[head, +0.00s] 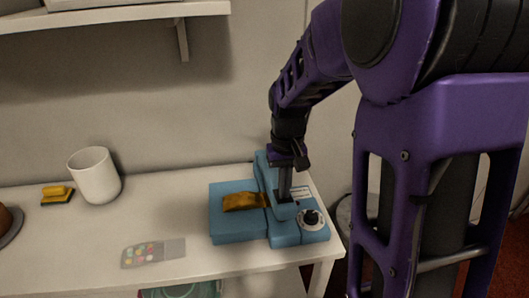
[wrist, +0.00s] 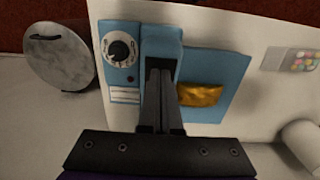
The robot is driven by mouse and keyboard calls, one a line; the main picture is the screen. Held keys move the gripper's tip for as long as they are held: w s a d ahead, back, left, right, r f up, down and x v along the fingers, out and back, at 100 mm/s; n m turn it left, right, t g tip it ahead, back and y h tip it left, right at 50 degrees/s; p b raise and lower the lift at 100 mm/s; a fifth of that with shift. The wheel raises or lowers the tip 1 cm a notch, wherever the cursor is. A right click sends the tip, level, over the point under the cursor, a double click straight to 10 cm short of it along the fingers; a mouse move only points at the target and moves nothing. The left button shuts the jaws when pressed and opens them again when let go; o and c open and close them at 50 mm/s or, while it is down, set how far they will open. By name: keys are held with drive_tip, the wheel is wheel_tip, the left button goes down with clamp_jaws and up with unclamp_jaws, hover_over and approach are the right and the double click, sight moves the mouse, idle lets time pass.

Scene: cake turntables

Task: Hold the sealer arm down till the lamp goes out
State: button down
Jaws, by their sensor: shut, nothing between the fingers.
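The blue sealer (head: 235,232) sits at the right end of the white table; it also shows in the wrist view (wrist: 232,75). Its blue sealer arm (head: 284,212) lies low along the body. A golden-brown bag (head: 243,202) lies on the sealer's flat bed with one edge at the arm. The dial (head: 311,218) is on the right part. A small dark red lamp (wrist: 130,79) shows near the dial; I cannot clearly tell whether it is lit. My gripper (head: 284,198) points down, shut and empty, its tips at the arm's top and seemingly touching it.
A white cup (head: 95,175), a yellow sponge (head: 57,194) and a flat packet with coloured dots (head: 153,253) are on the table to the left. A wall shelf (head: 110,15) hangs above. A round grey lid (wrist: 58,55) is beyond the table's end.

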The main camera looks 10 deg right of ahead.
wheel_tip(320, 180, up, 12)
drive_tip(key=p, duration=0.7)
idle(0.4)
